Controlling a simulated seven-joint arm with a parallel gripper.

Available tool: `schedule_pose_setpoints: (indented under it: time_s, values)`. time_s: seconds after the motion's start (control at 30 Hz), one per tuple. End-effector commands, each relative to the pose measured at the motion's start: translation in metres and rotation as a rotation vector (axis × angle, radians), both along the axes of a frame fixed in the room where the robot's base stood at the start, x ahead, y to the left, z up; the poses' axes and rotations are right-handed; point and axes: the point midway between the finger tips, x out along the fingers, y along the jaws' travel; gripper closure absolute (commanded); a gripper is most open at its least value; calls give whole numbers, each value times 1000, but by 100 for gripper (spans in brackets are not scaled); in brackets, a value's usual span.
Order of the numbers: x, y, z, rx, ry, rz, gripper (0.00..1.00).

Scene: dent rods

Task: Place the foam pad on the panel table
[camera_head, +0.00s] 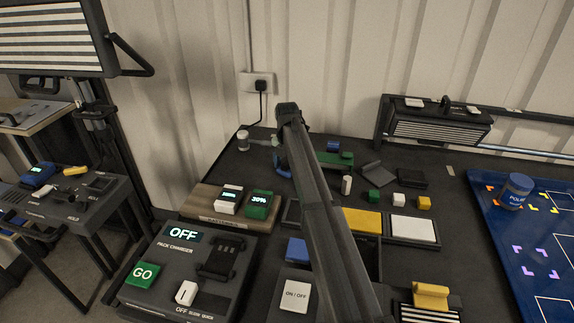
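No item is labelled as the foam pad. Candidates are a flat yellow pad (362,221) and a flat white pad (413,229), side by side in a dark tray at the middle of the table, and a yellow block (431,294) on a striped board at the front. I cannot tell which is the foam pad. A blue panel (496,237) with printed marks lies at the right; I cannot tell whether it is the panel table. My dark arm link crosses the middle and hides part of the table. My gripper's fingertips do not show.
A labelled bottle (516,191) stands on the blue panel. Small white, green and yellow cubes stand behind the tray. A striped lamp (440,130) is at the back right.

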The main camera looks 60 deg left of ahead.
Motion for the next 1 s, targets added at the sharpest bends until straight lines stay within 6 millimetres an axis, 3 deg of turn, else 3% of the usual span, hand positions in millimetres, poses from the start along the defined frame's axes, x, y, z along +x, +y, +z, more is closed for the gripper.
schedule_pose_setpoints:
  time_s: [0.17, 0.53, 1.0]
  values:
    - [0, 0, 0, 0, 0, 0, 10]
    - [0, 0, 10, 0, 0, 0, 10]
    - [0, 1, 90, 1, -1, 0, 10]
